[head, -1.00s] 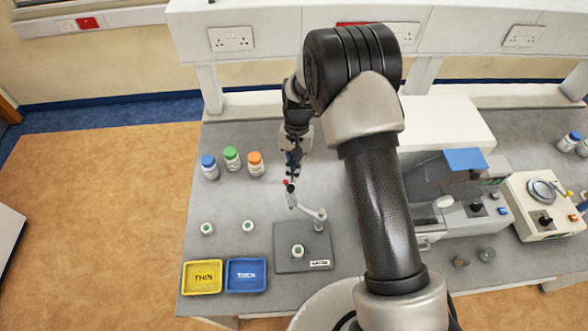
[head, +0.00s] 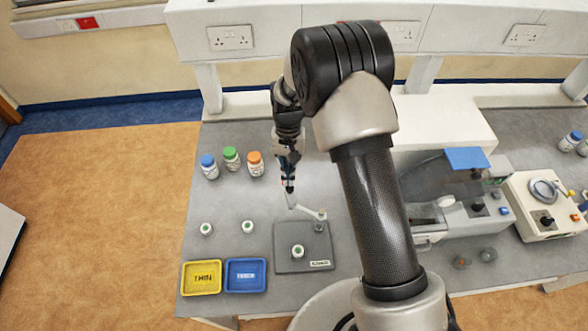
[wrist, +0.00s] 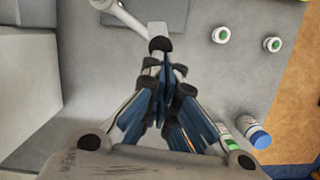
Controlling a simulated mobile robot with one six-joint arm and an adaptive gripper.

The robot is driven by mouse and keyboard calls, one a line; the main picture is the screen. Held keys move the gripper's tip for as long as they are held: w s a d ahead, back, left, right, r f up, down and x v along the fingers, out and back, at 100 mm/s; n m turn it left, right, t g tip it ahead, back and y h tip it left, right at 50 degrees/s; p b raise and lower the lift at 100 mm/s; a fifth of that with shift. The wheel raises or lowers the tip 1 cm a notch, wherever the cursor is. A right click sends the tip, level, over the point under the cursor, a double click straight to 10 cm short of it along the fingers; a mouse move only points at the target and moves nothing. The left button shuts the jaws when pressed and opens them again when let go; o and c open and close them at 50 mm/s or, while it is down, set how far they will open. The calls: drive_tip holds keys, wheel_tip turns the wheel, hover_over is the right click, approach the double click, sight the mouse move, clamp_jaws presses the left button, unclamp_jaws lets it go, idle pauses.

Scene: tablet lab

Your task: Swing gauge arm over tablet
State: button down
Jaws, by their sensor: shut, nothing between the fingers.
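The gauge arm (head: 307,210) is a pale grey link on a post at the right of a dark grey base plate (head: 290,266). Its free end points up-left, off the plate. A white tablet with a green centre (head: 298,251) sits on the plate, and the arm is not over it. My gripper (head: 289,188) is shut and empty at the arm's free end. In the wrist view my gripper (wrist: 163,62) has its fingertips right by the arm's black knob (wrist: 160,44). I cannot tell whether they touch it. The arm (wrist: 130,17) runs up-left there.
Two more green-centred tablets (head: 206,229) (head: 248,227) lie left of the plate, above a yellow tray (head: 201,292) and a blue tray (head: 246,290). Blue-, green- and orange-capped bottles (head: 231,159) stand behind. A machine with a blue top (head: 463,159) stands right.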

drive_tip(key=s+a+n+t+h+b, duration=0.1)
drive_tip(key=s+a+n+h+b, duration=0.1)
drive_tip(key=s+n, duration=1.2)
drive_tip(key=shift+s+t+h+b, duration=0.3)
drive_tip(key=shift+s+b, duration=0.2)
idle(0.4)
drive_tip(key=v, duration=1.2)
idle(0.3)
